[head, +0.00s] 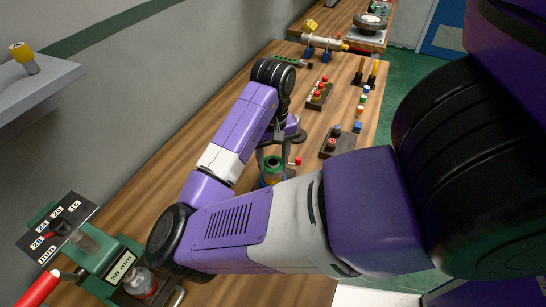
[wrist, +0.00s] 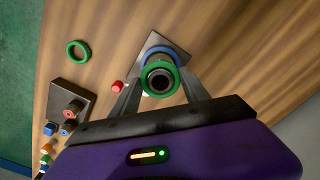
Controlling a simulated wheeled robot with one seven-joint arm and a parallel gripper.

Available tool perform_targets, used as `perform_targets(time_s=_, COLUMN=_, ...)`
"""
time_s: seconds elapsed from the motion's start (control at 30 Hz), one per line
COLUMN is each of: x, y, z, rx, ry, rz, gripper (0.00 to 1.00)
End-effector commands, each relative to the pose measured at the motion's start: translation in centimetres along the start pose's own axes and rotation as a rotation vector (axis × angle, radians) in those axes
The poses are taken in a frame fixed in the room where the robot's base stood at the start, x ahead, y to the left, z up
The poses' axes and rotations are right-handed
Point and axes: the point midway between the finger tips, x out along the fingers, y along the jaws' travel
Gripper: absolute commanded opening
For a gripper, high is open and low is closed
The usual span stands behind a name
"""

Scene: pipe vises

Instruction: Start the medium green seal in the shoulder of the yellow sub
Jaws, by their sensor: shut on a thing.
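My gripper (wrist: 160,92) is shut on a green ring seal (wrist: 146,88), with one finger on each side of it. In the wrist view the seal lies around or just above the dark round end of an upright hollow part (wrist: 159,78). I cannot tell whether it touches that part's shoulder. A blue ring (wrist: 174,54) shows behind the seal, lower down. In the head view the green seal (head: 273,160) is above a yellowish body, partly hidden by my arm. Another green ring (wrist: 78,50) lies loose on the table.
A green vise (head: 110,262) stands at the near left. A yellow-topped part (head: 22,55) is on the wall shelf. Wooden table (head: 165,165) is clear at left.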

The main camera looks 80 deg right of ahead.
Motion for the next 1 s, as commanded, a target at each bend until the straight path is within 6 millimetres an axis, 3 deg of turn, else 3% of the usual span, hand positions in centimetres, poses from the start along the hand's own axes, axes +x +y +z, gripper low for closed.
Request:
perform_targets(time_s=0.1, x=0.2, y=0.0, z=0.0, rx=0.0, ry=0.0, rz=0.0, gripper=0.15)
perform_targets(time_s=0.13, x=0.2, y=0.0, z=0.0, rx=0.0, ry=0.0, rz=0.0, gripper=0.55)
perform_targets(time_s=0.27, x=0.2, y=0.0, z=0.0, rx=0.0, ry=0.0, rz=0.0, gripper=0.79)
perform_targets(time_s=0.63, x=-0.3, y=0.0, z=0.0, rx=0.0, ry=0.001, rz=0.001, gripper=0.79)
perform_targets(time_s=1.0, x=-5.9, y=-0.1, z=-0.1, rx=0.002, ry=0.002, rz=-0.003, gripper=0.79)
